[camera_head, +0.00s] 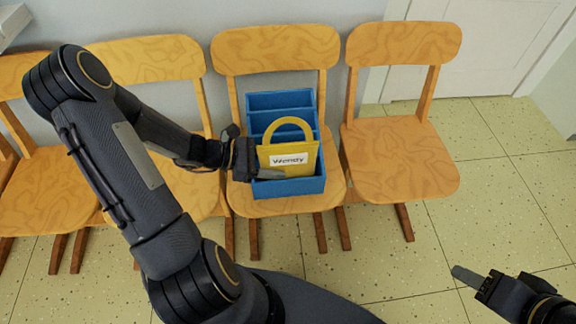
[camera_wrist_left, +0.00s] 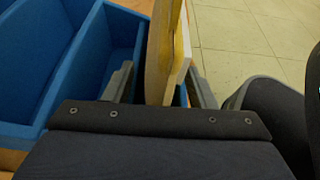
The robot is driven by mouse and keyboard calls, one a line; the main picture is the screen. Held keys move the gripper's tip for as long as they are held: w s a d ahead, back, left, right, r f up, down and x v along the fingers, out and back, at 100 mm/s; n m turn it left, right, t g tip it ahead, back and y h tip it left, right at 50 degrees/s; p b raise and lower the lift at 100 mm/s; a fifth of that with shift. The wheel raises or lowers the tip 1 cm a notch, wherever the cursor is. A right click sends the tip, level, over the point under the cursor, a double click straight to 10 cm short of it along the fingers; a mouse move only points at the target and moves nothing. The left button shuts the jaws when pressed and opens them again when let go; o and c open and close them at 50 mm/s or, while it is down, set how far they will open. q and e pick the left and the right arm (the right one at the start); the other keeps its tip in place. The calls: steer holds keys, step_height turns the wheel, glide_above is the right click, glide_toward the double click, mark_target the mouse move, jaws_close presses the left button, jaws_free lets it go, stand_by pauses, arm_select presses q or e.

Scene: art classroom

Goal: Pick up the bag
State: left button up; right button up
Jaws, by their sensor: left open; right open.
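A yellow bag (camera_head: 302,160) with a rounded handle and a white "Wendy" label stands upright in the front compartment of a blue divided box (camera_head: 290,187). The box sits on a wooden chair (camera_head: 243,203). My left gripper (camera_head: 272,174) is at the bag's left side. In the left wrist view, the open fingers of my left gripper (camera_wrist_left: 160,85) lie on either side of the bag's edge (camera_wrist_left: 168,60), with a gap visible to the left finger. My right gripper (camera_head: 474,280) is over the floor at the lower right, away from the bag.
The blue box's rear compartments (camera_head: 282,101) look empty. Another wooden chair (camera_head: 400,160) stands to the right, and more chairs stand to the left in a row along the wall. The tiled floor (camera_head: 500,190) at the right is clear.

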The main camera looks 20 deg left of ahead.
arm_select(q)
jaws_close()
steer(key=shift+r, duration=0.1)
